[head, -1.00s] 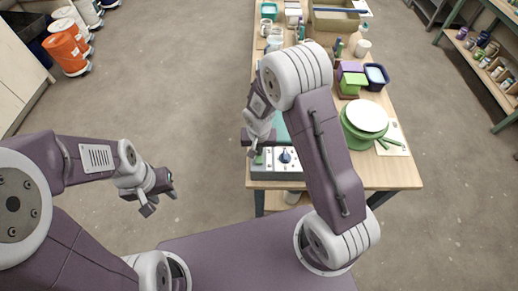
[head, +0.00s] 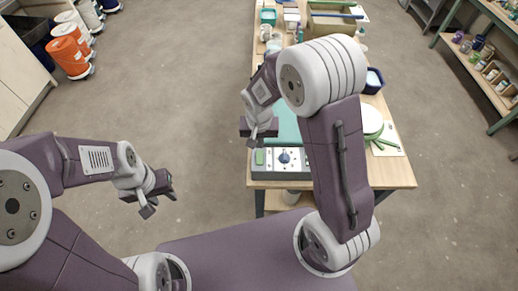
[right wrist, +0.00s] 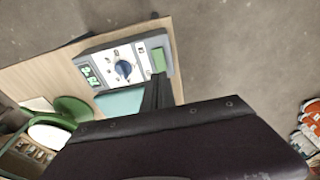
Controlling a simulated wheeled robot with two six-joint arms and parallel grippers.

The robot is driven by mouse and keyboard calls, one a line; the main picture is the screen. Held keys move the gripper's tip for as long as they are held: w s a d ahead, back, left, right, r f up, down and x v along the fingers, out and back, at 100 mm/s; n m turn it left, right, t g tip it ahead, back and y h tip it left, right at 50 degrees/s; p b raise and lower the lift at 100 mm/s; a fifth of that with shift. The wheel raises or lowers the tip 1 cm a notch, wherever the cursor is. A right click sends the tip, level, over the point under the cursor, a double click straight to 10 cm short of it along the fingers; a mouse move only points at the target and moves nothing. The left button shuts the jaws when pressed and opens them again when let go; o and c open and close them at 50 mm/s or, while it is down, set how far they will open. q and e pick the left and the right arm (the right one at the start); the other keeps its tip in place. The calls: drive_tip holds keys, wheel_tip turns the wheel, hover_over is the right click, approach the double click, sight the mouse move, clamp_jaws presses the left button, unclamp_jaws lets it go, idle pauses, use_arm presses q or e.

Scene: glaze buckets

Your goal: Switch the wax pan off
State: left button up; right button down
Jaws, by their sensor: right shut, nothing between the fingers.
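The wax pan, as I take it, is the grey-green box with a teal top (head: 286,124) at the table's near edge. Its front panel has a dark blue dial (head: 284,157) and a green switch (head: 259,157) at the left end. In the right wrist view the dial (right wrist: 123,69), the green switch (right wrist: 158,61) and a small green-lit display (right wrist: 87,75) show. My right gripper (head: 252,143) is shut and empty, just above the switch and apart from it. Its dark fingers (right wrist: 155,97) show beside the teal top. My left gripper (head: 160,203) is open and empty over the floor.
A green round pot with a white top (head: 371,122) stands on the table (head: 392,175) to the right, partly hidden by my right arm. Bins and containers crowd the far table. Orange and white buckets (head: 68,58) stand far left. The floor between is clear.

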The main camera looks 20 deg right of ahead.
sight(259, 153)
use_arm(q)
drive_tip(key=f+b, duration=0.3)
drive_tip(key=shift+w+d+f, duration=0.1)
drive_tip(key=shift+w+f, duration=0.15)
drive_tip(key=shift+f, duration=0.05)
use_arm(e)
drive_tip(key=r, duration=0.1)
drive_tip(key=w+r, duration=0.1)
drive_tip(key=r, duration=0.1)
drive_tip(key=shift+w+d+r, duration=0.1)
drive_tip(key=shift+w+r, duration=0.1)
drive_tip(key=shift+r, duration=0.1)
drive_tip(key=shift+f, duration=0.1)
drive_tip(key=f, duration=0.4)
drive_tip(key=w+f, duration=0.1)
drive_tip(key=f, duration=0.4)
drive_tip(key=w+f, duration=0.1)
drive_tip(key=f, duration=0.3)
drive_tip(key=shift+d+f, duration=0.25)
drive_tip(key=shift+d, duration=0.05)
use_arm(q)
drive_tip(key=shift+r, duration=0.4)
use_arm(e)
drive_tip(key=shift+w+f, duration=0.1)
drive_tip(key=shift+f, duration=0.05)
